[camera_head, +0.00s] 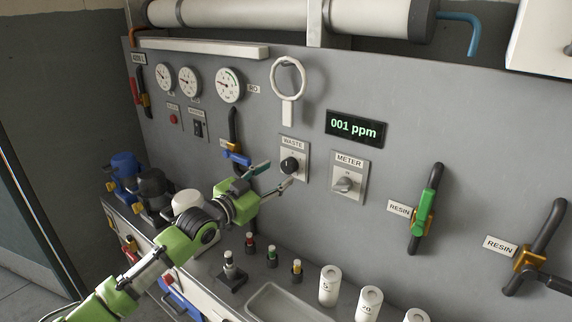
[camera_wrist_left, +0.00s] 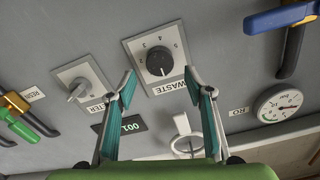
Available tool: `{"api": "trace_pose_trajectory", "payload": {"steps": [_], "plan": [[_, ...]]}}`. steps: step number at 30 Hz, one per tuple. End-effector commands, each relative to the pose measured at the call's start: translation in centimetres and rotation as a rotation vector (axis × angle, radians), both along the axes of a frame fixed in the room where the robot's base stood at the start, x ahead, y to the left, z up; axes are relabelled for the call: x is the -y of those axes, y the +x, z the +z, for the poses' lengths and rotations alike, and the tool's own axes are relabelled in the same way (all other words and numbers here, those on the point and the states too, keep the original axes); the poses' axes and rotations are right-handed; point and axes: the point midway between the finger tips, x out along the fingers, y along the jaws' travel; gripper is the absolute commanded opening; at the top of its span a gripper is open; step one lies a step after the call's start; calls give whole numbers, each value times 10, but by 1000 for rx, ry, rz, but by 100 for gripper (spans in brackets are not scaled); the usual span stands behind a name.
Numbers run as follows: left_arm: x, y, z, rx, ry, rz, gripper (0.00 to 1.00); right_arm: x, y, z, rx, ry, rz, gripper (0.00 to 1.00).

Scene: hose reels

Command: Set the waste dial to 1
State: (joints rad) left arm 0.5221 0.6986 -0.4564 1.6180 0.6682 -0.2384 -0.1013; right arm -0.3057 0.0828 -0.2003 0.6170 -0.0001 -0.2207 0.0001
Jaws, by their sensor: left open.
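The waste dial (camera_head: 290,165) is a round black knob on a light plate labelled WASTE, on the grey panel. In the left wrist view the same dial (camera_wrist_left: 159,63) appears upside down, with numbers around part of its rim. A small pale mark shows on the knob, but I cannot read its setting surely. My left gripper (camera_head: 275,176) is open just in front of the dial. In the left wrist view its two fingers (camera_wrist_left: 160,84) stand apart, on either side below the knob, with nothing between them. My right gripper is not in view.
The meter switch (camera_head: 345,184) sits right of the dial, below a display (camera_head: 355,127) reading 001 ppm. A white ring handle (camera_head: 289,80) hangs above. A blue-handled valve (camera_head: 236,155) is close on the left. Small colour-topped fittings (camera_head: 272,256) and white canisters (camera_head: 329,286) stand on the counter.

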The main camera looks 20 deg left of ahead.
Motion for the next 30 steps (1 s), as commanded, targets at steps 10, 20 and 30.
{"api": "trace_pose_trajectory", "payload": {"steps": [10,20,30], "plan": [[16,44,1,1,-1,0,48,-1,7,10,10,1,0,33],[19,51,0,0,-1,0,48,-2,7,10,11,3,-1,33],[18,51,0,0,-1,0,9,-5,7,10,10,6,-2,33]]}}
